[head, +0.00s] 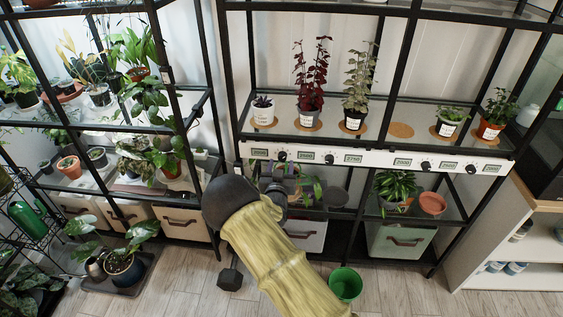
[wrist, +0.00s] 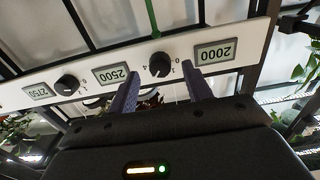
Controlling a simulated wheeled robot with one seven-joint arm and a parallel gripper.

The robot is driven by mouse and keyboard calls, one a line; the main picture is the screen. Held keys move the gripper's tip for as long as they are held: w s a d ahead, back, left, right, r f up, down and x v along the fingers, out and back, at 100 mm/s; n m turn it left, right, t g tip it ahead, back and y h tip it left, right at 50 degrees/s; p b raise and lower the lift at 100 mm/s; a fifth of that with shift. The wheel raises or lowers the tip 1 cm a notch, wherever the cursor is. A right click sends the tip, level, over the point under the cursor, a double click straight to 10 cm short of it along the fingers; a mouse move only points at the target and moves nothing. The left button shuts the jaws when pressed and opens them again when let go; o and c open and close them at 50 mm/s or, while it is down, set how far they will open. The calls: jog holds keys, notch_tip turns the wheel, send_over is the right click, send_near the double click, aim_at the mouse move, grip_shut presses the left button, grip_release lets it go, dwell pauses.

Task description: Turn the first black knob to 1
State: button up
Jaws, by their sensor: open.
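The first black knob (head: 282,155) is on the white panel (head: 378,159) along the shelf edge, between the 2000 and 2500 displays. In the wrist view, which is upside down, this round knob (wrist: 159,64) has small printed digits around it; I cannot tell clearly where its pointer stands. My gripper (wrist: 164,74) is open, with one finger on each side of the knob's near edge. Nothing is held, and I cannot tell whether the fingers touch the knob. In the head view my arm hides much of the gripper (head: 277,176), below the panel.
A second black knob (wrist: 67,85) is farther left in the wrist view, beside the 2750 display (wrist: 37,92). Potted plants such as the red-leaved one (head: 310,90) stand on the shelf above. A green bucket (head: 345,283) is on the floor.

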aim_at(282, 157)
jog(key=shift+w, duration=1.15)
jog(key=c, duration=1)
